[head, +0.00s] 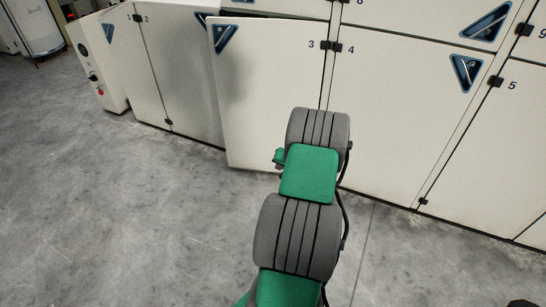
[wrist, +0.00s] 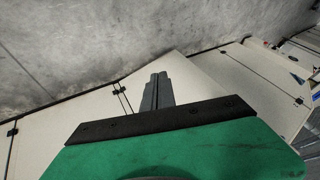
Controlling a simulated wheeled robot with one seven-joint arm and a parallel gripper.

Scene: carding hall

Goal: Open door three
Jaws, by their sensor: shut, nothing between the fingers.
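Door three (head: 265,95) is a cream panel with a blue triangular recessed handle (head: 225,38) at its upper left. Its hinge side is at the right, beside the number 3. It stands ajar, its left edge swung out from the cabinet front and overlapping door two (head: 185,75). In the wrist view, which is upside down, door three (wrist: 195,85) angles out with its free lower corner near the top. My gripper (wrist: 158,76) is shut and empty, its fingers seen against door three; I cannot tell whether they touch.
Door four (head: 390,115) is closed at the right, with door five (head: 505,150) beyond it. A control panel with a red button (head: 101,92) stands at the left end. The grey concrete floor (head: 120,220) is clear at the left and front.

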